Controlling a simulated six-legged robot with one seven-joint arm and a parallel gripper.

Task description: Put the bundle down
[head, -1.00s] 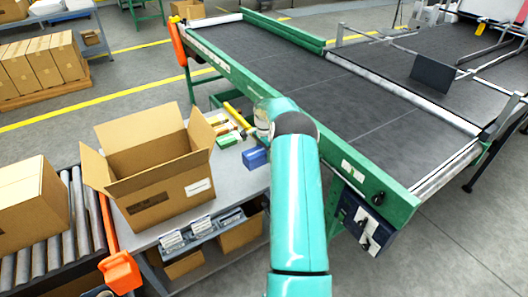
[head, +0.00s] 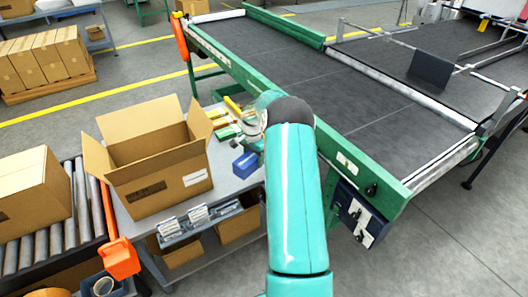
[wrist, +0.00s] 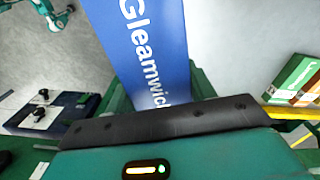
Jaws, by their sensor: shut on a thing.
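The bundle is a blue block, which shows in the head view (head: 246,164) over the right part of the grey workbench (head: 228,182). In the wrist view the bundle (wrist: 146,45) fills the upper middle, with white "Gleamwic…" lettering on its face. My gripper (wrist: 165,120) is shut on it. In the head view my gripper (head: 252,144) is partly hidden by my teal arm. I cannot tell whether the bundle's underside touches the bench.
An open carton (head: 160,165) stands left of the bundle. Green and yellow packs (head: 224,122) lie behind it. Small white packs (head: 198,214) line the front. A green-framed conveyor (head: 300,70) is behind and right. Bare bench lies around the bundle.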

